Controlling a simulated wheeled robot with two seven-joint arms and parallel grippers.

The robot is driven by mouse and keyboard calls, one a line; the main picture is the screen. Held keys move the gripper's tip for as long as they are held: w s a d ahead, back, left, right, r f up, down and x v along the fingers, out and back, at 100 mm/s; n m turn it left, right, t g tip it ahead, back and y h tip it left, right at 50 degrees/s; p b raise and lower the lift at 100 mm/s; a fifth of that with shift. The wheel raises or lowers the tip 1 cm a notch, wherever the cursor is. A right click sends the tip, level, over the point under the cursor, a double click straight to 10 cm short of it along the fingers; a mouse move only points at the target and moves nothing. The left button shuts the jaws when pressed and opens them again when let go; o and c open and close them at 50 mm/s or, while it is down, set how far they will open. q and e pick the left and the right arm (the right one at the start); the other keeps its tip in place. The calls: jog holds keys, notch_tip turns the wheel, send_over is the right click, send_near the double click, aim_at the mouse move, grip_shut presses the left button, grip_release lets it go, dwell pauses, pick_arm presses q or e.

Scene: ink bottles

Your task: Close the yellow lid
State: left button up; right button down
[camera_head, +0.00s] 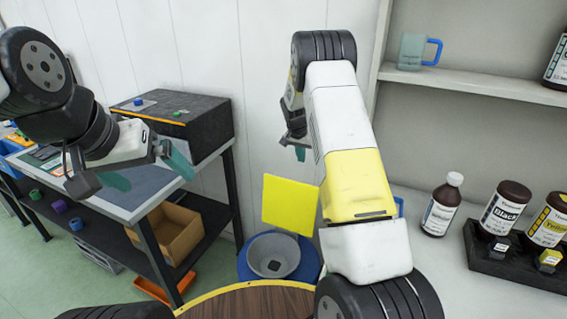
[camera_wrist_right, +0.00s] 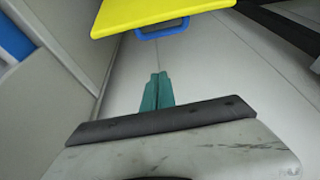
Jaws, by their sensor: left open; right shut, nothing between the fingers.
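The yellow lid (camera_head: 290,205) stands open and upright behind a round blue container (camera_head: 313,262) with a grey bowl-like inside (camera_head: 273,255). In the right wrist view the yellow lid (camera_wrist_right: 155,12) shows at the top, with a blue handle (camera_wrist_right: 163,31) under its edge. My right gripper (camera_head: 299,151) is above the lid in the head view, partly hidden by my arm. Its teal fingers (camera_wrist_right: 157,91) are together and empty, apart from the lid in the wrist view. My left gripper (camera_head: 147,171) is open and empty over the bench at the left.
A grey-topped bench (camera_head: 135,205) with a black box (camera_head: 187,118) stands at the left. Bottles, including a white-capped one (camera_head: 440,207), and a black rack (camera_head: 515,263) are at the right. A blue-handled mug (camera_head: 412,51) sits on a shelf. A round wooden top (camera_head: 250,303) is in front.

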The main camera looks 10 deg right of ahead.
notch_tip(320, 180, down, 10)
jog(key=shift+s+r, duration=0.15)
jog(key=shift+r, duration=0.05)
dwell(0.5)
jog(key=shift+a, duration=0.15)
